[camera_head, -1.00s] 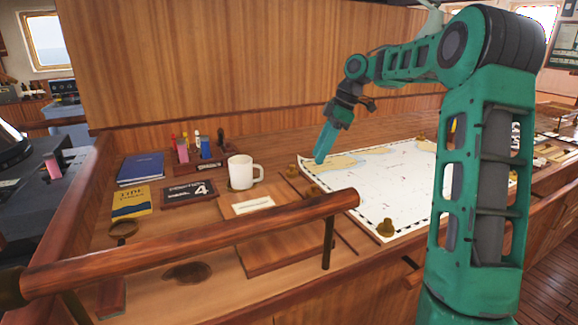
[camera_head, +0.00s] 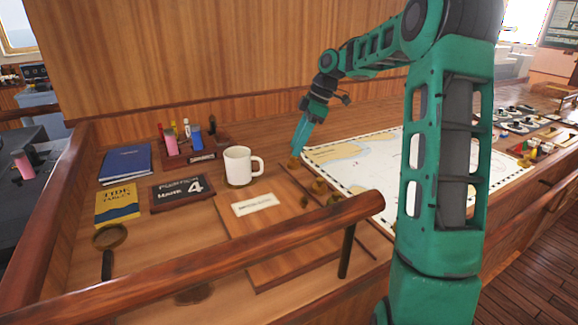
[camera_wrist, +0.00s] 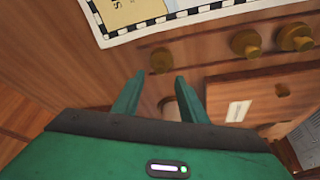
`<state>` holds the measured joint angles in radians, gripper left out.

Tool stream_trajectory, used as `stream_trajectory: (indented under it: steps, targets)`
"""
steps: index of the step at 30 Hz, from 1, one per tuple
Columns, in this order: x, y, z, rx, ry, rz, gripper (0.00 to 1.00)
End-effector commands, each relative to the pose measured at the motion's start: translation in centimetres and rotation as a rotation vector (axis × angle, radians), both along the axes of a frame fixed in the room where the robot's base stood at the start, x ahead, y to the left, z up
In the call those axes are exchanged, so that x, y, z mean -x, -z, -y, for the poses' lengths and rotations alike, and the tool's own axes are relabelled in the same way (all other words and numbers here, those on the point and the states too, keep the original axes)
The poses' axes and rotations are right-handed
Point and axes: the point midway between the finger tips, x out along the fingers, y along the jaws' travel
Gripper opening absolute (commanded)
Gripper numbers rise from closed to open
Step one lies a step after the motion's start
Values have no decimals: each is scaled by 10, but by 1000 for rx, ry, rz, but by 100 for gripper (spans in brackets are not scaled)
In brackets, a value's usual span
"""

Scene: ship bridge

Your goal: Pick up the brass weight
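Several small brass weights sit on the wooden desk beside the chart. One brass weight (camera_head: 293,162) is at the chart's left corner; others (camera_head: 318,185) are nearer the rail. In the wrist view a brass weight (camera_wrist: 161,60) lies ahead of the fingertips, roughly between them, with two more (camera_wrist: 245,43) (camera_wrist: 295,37) to the right. My gripper (camera_head: 298,148) points down just above the corner weight, and I cannot tell whether it touches. In the wrist view my gripper (camera_wrist: 155,88) is open, with nothing seen between its fingers except the mug's pale shape farther off.
A white mug (camera_head: 238,166), a pen holder (camera_head: 190,150), a blue book (camera_head: 125,164), a yellow book (camera_head: 117,206) and a magnifier (camera_head: 109,240) stand left. The chart (camera_head: 375,160) spreads right. A wooden rail (camera_head: 210,255) runs along the front.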

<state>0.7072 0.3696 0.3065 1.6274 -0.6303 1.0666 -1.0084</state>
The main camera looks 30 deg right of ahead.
Motion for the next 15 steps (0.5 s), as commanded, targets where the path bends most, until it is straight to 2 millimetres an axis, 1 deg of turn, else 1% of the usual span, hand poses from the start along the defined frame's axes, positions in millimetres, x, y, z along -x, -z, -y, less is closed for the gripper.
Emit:
stream_trajectory:
  steps: [4, 10, 15]
  targets:
    - [-1, 12, 0, -1, 4, -3, 39]
    - [-5, 38, -7, -1, 4, -1, 39]
    - [-7, 50, -10, 0, 4, 0, 39]
